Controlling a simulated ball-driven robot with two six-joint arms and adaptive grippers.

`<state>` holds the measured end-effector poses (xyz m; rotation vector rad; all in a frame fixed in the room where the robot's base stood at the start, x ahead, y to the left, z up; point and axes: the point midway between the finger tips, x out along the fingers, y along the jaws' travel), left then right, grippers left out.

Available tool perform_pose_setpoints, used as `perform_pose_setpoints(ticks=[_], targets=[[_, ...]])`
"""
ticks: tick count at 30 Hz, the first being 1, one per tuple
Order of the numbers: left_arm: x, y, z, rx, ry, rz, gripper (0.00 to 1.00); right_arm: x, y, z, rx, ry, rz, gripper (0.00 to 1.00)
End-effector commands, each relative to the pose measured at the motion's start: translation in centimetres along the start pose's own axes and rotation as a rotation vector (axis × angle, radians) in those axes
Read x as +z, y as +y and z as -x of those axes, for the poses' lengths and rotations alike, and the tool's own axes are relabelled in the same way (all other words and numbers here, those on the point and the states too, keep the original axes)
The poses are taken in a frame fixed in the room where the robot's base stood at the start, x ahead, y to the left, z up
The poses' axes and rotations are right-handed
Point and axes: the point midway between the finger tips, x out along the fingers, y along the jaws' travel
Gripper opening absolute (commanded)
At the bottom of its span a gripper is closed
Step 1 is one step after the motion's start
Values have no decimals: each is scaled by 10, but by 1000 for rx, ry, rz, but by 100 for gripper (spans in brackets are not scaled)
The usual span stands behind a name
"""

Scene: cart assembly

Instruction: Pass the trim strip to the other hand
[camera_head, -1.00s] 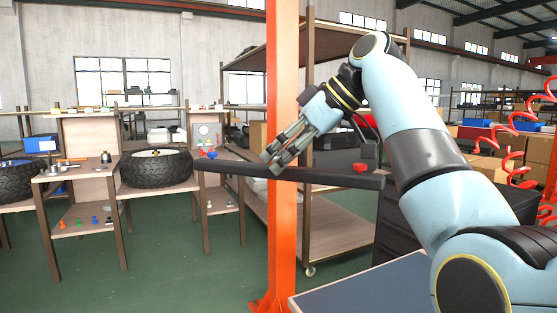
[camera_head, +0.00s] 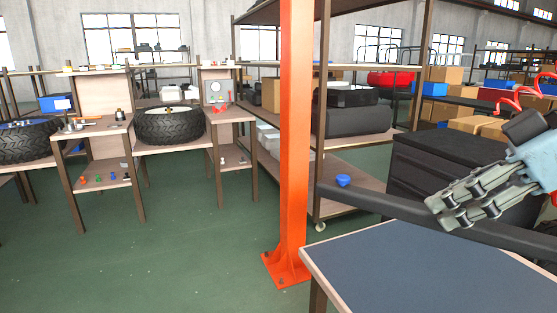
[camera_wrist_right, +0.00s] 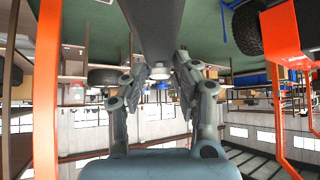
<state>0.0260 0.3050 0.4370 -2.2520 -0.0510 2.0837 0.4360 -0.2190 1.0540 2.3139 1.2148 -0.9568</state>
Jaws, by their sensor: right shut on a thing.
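The trim strip (camera_head: 390,207) is a long dark bar, held roughly level at the right of the head view, with a blue knob (camera_head: 343,180) near its left end. My right gripper (camera_head: 436,214) is shut on the strip, its grey fingers coming from the upper right. The strip's right part runs behind the fingers and out of view. In the right wrist view the dark strip (camera_wrist_right: 152,30) runs up between the fingers of the right gripper (camera_wrist_right: 158,68). My left gripper is in neither view.
An orange post (camera_head: 294,150) stands just left of the strip's end. A blue-topped table (camera_head: 400,265) lies below the strip. A black cabinet (camera_head: 440,165) is behind it. Shelving (camera_head: 365,150) and workbenches with tyres (camera_head: 170,124) stand farther back. Green floor is open at left.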

Motion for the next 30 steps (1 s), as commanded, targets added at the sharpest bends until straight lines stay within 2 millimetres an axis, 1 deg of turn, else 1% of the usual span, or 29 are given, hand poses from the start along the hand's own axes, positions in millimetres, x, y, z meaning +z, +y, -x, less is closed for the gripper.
perform_pose_setpoints(ticks=[1, 4, 12, 17, 20, 23, 26, 30], targets=[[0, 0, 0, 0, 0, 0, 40, -9, -6, 2, -3, 7, 7, 0], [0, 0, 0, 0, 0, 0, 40, -15, -12, 3, 0, 3, 1, 0], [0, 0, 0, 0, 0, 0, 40, -15, -11, 3, 12, 1, -11, 0], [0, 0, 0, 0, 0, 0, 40, -24, -11, -1, 6, 7, -5, 0], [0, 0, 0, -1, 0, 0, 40, -37, -11, -7, -5, 10, 3, 0], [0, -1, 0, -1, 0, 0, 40, -56, -12, -16, -20, 13, 17, 0], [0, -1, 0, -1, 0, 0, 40, -78, -13, -26, -38, 12, 35, 0], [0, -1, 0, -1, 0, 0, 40, -113, -14, -43, -67, 11, 62, 0]])
